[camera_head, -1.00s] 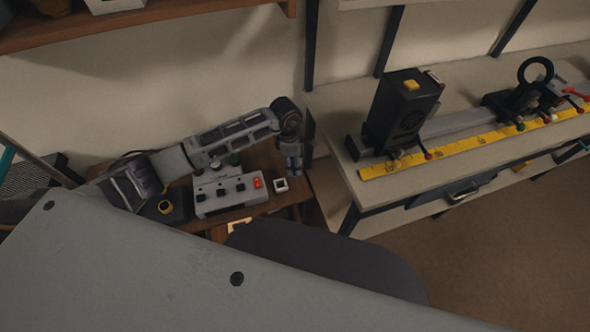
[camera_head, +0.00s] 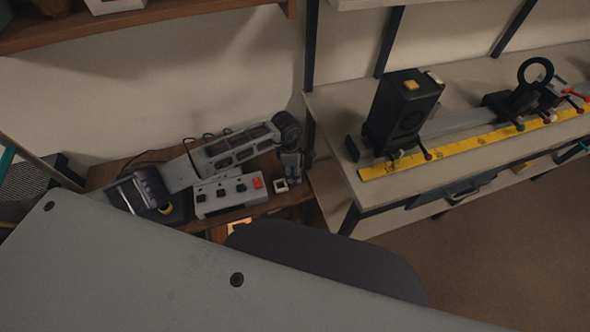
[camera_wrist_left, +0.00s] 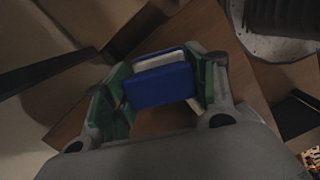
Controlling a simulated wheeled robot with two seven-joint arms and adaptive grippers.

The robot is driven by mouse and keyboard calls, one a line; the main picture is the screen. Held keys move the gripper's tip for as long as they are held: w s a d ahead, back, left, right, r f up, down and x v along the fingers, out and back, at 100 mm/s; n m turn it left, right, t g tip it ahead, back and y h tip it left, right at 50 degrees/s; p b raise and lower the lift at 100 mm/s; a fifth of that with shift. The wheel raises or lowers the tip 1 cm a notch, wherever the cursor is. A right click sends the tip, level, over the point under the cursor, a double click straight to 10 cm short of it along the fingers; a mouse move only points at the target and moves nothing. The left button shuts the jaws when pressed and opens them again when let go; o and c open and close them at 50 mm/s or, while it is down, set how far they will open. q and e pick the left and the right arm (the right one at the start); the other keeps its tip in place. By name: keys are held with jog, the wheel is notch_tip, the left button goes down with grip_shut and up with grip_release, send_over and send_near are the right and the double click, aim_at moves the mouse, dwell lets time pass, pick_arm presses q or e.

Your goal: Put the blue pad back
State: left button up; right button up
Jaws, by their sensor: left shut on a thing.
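My left gripper (camera_head: 292,178) hangs over the right end of the small wooden table in the head view. In the left wrist view, its green-lined fingers (camera_wrist_left: 162,90) are shut on the blue pad (camera_wrist_left: 160,87), a flat blue block. A white piece (camera_wrist_left: 158,60) shows just behind the pad; I cannot tell whether it is joined to it. The pad cannot be made out in the head view. A small white square piece with a dark middle (camera_head: 280,185) lies on the table just left of the gripper. My right gripper is not in view.
A grey control box (camera_head: 228,196) with black switches and a red button stands left of the gripper, below my arm. A bench (camera_head: 345,112) on the right carries a black lamp housing (camera_head: 402,112), a rail and a yellow ruler (camera_head: 470,146). A dark rounded chair back (camera_head: 330,262) is in front.

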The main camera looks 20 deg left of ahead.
pick_arm(q)
jog(key=shift+f, duration=0.15)
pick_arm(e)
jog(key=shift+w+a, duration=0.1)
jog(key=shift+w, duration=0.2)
pick_arm(q)
jog(key=o, duration=1)
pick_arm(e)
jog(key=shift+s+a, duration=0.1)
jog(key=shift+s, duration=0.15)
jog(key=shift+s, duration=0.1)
